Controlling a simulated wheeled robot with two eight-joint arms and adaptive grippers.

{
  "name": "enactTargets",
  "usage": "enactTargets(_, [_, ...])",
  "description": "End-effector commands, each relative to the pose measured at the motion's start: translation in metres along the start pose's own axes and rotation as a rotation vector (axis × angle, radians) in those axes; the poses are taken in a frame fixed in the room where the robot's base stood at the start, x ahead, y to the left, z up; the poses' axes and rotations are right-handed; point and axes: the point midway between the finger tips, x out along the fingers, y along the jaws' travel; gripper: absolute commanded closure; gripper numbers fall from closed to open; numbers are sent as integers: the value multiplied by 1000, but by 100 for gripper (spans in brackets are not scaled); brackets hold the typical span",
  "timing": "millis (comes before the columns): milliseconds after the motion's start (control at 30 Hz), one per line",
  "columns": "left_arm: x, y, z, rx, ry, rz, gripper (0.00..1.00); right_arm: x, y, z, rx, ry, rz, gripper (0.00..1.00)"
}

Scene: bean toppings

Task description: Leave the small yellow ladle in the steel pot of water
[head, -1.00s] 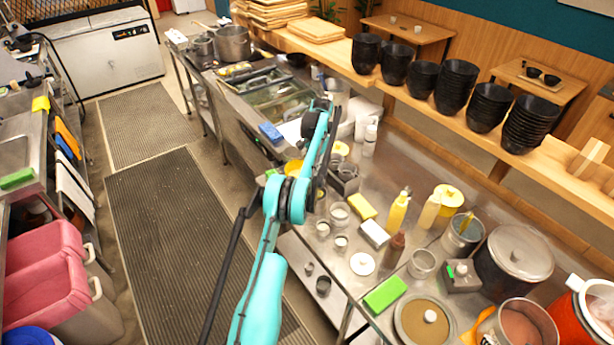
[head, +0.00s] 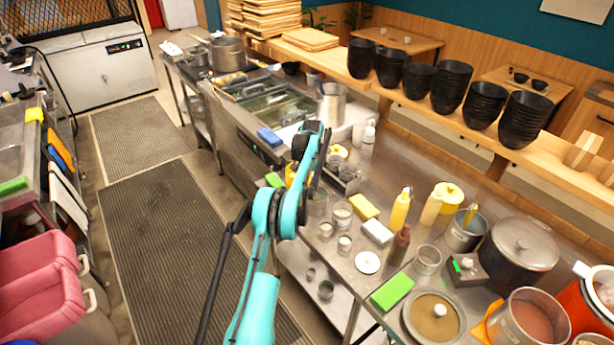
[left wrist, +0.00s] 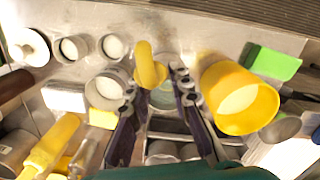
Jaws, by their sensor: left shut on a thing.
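The small yellow ladle (left wrist: 148,66) shows in the left wrist view between the fingertips of my left gripper (left wrist: 157,82), which is shut on it. A steel pot (left wrist: 163,96) with clear contents lies just below the ladle, between the fingers. In the head view a steel pot (head: 318,204) stands right by the end of my left arm; the arm hides the ladle and most of the gripper there. I cannot tell whether the ladle touches the pot. My right gripper is not in view.
A large yellow container (left wrist: 240,95) is close on the right in the wrist view. Small steel cups (head: 342,215) stand beside the pot. A yellow sponge (head: 364,206), bottles (head: 400,210) and a lidded pot (head: 518,250) crowd the counter.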

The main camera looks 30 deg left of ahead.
Motion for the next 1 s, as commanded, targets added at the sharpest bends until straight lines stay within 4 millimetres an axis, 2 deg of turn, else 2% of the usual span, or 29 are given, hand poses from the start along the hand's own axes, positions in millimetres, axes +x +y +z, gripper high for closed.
enactTargets(367, [0, 0, -2, 1, 11, -1, 100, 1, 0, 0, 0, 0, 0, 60])
enactTargets(400, [0, 0, -2, 1, 12, -1, 70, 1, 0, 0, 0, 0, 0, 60])
enactTargets(467, [0, 0, -2, 1, 12, -1, 56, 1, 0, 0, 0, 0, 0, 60])
enactTargets(800, [-2, 0, -2, 0, 11, -1, 56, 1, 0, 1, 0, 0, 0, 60])
enactTargets(867, [-7, 0, -2, 0, 11, -1, 56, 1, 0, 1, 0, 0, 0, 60])
enactTargets(1000, [-30, 0, -2, 0, 11, -1, 56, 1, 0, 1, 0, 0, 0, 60])
